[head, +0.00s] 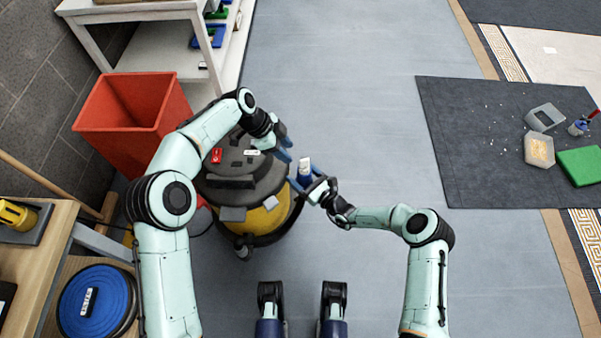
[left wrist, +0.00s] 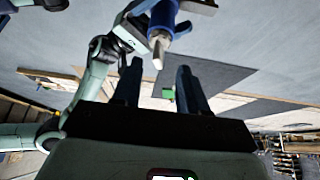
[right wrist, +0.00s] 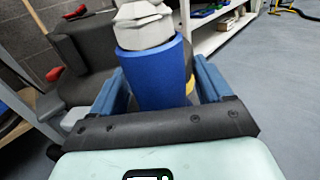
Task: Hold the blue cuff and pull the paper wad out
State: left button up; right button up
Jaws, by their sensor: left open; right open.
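The blue cuff (head: 305,179) is beside the vacuum cleaner, with the pale paper wad (head: 305,163) sticking out of its end. In the right wrist view the cuff (right wrist: 155,75) stands between the fingers of my open right gripper (right wrist: 160,88), and the crumpled wad (right wrist: 143,27) rises from its top. Whether the fingers touch the cuff I cannot tell. My left gripper (head: 287,148) is open and empty, just up and left of the wad. In the left wrist view the wad's tip (left wrist: 158,54) appears beyond and between the left fingertips (left wrist: 158,66).
The yellow and black vacuum cleaner (head: 268,217) stands under and beside my left arm. A red bin (head: 130,112) and white shelf (head: 150,60) are at the upper left. A dark mat (head: 470,150) with loose items lies right. The grey floor (head: 350,90) between is clear.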

jog(key=shift+w+a, duration=0.25)
